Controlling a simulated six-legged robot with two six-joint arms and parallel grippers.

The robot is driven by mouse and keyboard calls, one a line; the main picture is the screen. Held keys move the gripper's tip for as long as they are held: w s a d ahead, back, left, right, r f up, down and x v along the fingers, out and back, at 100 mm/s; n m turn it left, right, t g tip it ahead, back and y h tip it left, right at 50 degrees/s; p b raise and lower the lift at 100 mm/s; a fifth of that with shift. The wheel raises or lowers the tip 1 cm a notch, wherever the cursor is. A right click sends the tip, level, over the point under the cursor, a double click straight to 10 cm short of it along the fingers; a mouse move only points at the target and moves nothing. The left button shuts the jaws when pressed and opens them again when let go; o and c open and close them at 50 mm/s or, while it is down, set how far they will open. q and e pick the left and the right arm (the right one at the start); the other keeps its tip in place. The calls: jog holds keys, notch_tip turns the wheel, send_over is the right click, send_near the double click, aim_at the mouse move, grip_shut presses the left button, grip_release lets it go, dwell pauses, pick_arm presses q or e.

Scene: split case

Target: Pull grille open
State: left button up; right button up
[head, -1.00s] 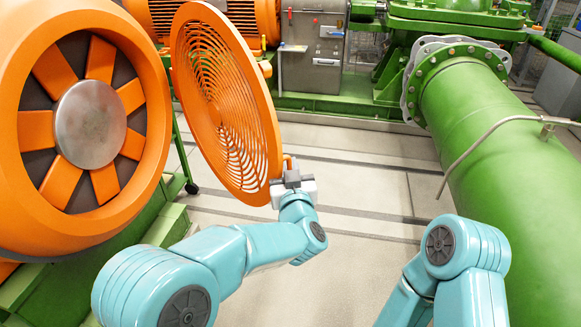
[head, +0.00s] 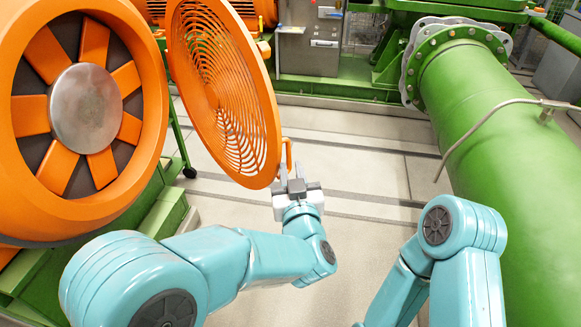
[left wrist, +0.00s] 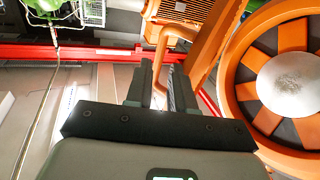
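The round orange grille (head: 222,95) stands swung open, edge toward me, apart from the orange fan housing (head: 150,75) on the left. Its orange handle (head: 289,154) sticks out at the lower right rim. My left gripper (head: 291,176) is just below the handle. In the left wrist view, my left gripper (left wrist: 161,66) has its two dark fingers apart. The orange handle (left wrist: 160,72) shows in the gap between them, with space beside it. Whether a finger touches it I cannot tell. My right arm shows at the lower right, but its gripper is out of view.
A large green pipe (head: 480,140) with a thin grey tube (head: 485,125) fills the right side. A green base frame (head: 335,97) and a grey control box (head: 312,35) stand at the back. The pale floor (head: 355,190) between is clear.

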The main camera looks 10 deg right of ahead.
pick_arm(q)
jog(key=shift+d, duration=0.1)
grip_shut()
jog(key=s+d+r+m+g+h, duration=0.1)
jog(key=s+d+r+m+h, duration=0.4)
jog(key=d+m+h, duration=0.6)
jog(key=m+g+h+p, duration=0.4)
jog(key=m+g, duration=0.4)
jog(key=m, duration=1.1)
send_near(267, 126)
jog(key=x, duration=0.7)
jog(key=shift+p, duration=0.3)
